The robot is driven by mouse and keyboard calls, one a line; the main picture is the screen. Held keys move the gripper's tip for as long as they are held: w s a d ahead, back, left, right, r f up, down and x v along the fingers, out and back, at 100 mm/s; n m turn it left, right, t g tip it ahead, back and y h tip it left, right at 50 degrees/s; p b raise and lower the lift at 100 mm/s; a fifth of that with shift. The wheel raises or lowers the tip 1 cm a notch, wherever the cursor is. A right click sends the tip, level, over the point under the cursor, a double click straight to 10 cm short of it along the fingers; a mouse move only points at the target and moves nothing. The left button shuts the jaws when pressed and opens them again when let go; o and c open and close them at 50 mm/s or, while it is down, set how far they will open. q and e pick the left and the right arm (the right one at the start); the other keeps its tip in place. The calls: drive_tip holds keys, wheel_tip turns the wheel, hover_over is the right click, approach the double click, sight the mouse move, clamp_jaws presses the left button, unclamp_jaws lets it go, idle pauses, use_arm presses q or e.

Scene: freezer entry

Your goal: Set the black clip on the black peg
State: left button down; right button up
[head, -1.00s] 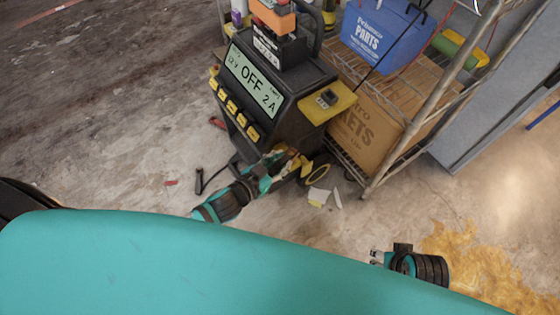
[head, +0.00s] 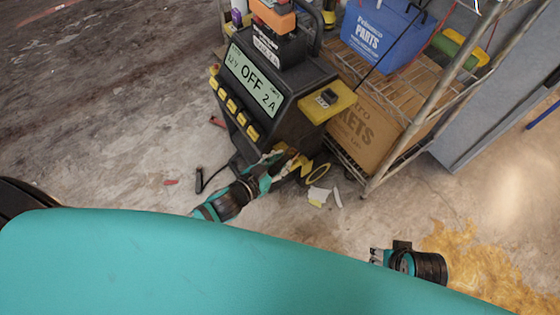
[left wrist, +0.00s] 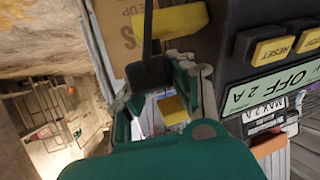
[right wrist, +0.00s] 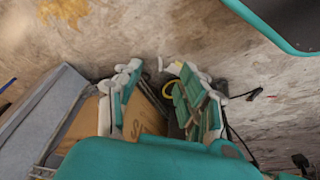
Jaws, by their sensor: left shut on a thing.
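My left gripper (head: 290,163) is at the lower front corner of the black charger (head: 308,80). In the left wrist view my left gripper (left wrist: 160,82) is shut on a black block (left wrist: 150,73), which looks like the black clip, with a thin black cable or bar running from it. In the head view the clip is hard to make out at the fingers. I cannot identify the black peg with certainty. My right gripper (head: 375,256) is low at the right, away from the charger; in the right wrist view it (right wrist: 155,85) is open and empty.
A wire shelf (head: 420,90) with a blue parts box (head: 385,35) and a cardboard box (head: 362,135) stands right of the charger. A black handle with a cable (head: 199,182) and paper scraps (head: 320,196) lie on the floor. A yellow stain (head: 470,260) is at lower right.

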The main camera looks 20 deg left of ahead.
use_arm(q)
drive_tip(key=shift+f, duration=0.3)
use_arm(e)
drive_tip(key=shift+s+d+r, duration=0.1)
drive_tip(key=shift+s+r, duration=0.3)
drive_tip(key=shift+r, duration=0.1)
use_arm(q)
drive_tip(key=shift+f+b, duration=0.2)
drive_tip(key=shift+b, duration=0.1)
use_arm(e)
drive_tip(key=shift+r, duration=0.4)
drive_tip(key=shift+r, duration=0.1)
use_arm(q)
drive_tip(key=shift+f, duration=0.15)
use_arm(e)
drive_tip(key=shift+r, duration=0.3)
drive_tip(key=shift+w+r, duration=0.1)
use_arm(q)
drive_tip(key=shift+f, duration=0.2)
use_arm(e)
drive_tip(key=shift+r, duration=0.25)
drive_tip(key=shift+r, duration=0.1)
